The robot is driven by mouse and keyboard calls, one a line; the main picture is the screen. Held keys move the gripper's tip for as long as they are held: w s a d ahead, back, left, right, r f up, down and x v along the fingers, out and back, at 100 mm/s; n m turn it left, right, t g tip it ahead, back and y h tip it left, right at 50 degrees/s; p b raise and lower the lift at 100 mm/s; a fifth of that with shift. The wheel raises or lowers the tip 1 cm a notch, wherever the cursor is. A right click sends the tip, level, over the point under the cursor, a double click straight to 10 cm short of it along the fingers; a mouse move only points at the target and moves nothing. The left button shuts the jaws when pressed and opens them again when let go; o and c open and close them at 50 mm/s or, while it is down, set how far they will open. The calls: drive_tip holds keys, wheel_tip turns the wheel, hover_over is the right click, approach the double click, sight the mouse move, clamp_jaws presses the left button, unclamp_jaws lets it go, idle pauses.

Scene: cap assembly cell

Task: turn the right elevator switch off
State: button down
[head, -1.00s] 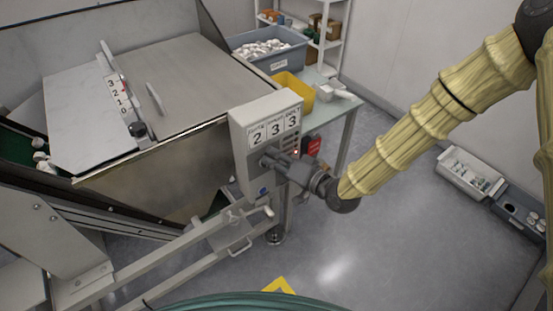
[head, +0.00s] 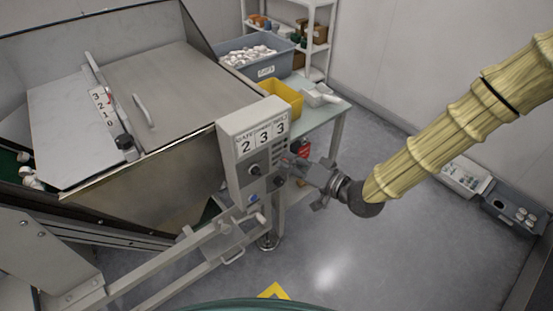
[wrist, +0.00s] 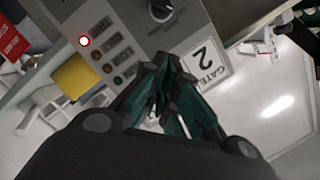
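The grey control box (head: 248,160) stands at the middle in the head view, with cards reading 2, 3, 3 along its top. A round dark knob (head: 253,170) is on its front, and a second dark knob (head: 279,181) is near its right edge. I cannot read which is labelled elevator. The wrist view shows one knob (wrist: 160,8) at the top edge, and a lit red lamp (wrist: 84,41) above several unlit ones. My gripper (wrist: 163,62) looks shut and empty, its fingers converging before the panel. In the head view it is just right of the box, apart from both knobs.
A yellow bin (head: 282,97) and a blue-grey tub (head: 262,60) of white parts sit on the table behind the box. A metal hopper (head: 165,85) is at left. Metal rails (head: 190,245) run below the box. Floor at right is clear, with bins (head: 515,208) along the wall.

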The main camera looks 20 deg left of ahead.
sight(258, 174)
drive_tip(key=v, duration=0.4)
drive_tip(key=c, duration=1.9)
unclamp_jaws()
drive_tip(key=shift+d, duration=0.1)
drive_tip(key=shift+c, duration=0.2)
drive_tip(key=o, duration=0.3)
drive_tip(key=shift+s+f+b, duration=0.25)
drive_tip(key=shift+f+b, duration=0.05)
drive_tip(key=shift+b, duration=0.2)
drive_tip(key=o, duration=0.5)
drive_tip(key=s+a+f+m+b, duration=0.1)
drive_tip(key=a, duration=0.1)
drive_tip(key=s+a+f+m+b, duration=0.2)
drive_tip(key=shift+m, duration=0.3)
drive_tip(key=shift+c, duration=0.2)
drive_tip(key=s+a+f+m+t+b, duration=0.3)
drive_tip(key=s+m+b, duration=0.1)
drive_tip(key=m+b, duration=0.75)
drive_tip(key=w+d+m+b, duration=0.1)
drive_tip(key=d+m+b, duration=0.25)
drive_tip(key=m, duration=0.35)
drive_tip(key=shift+n+t, duration=0.25)
drive_tip(key=shift+t, duration=0.15)
drive_tip(key=shift+w+x, duration=0.15)
drive_tip(key=shift+x, duration=2.4)
drive_tip(key=shift+w+x, duration=0.15)
drive_tip(key=shift+x, duration=2.35)
drive_tip(key=shift+d+f, duration=0.15)
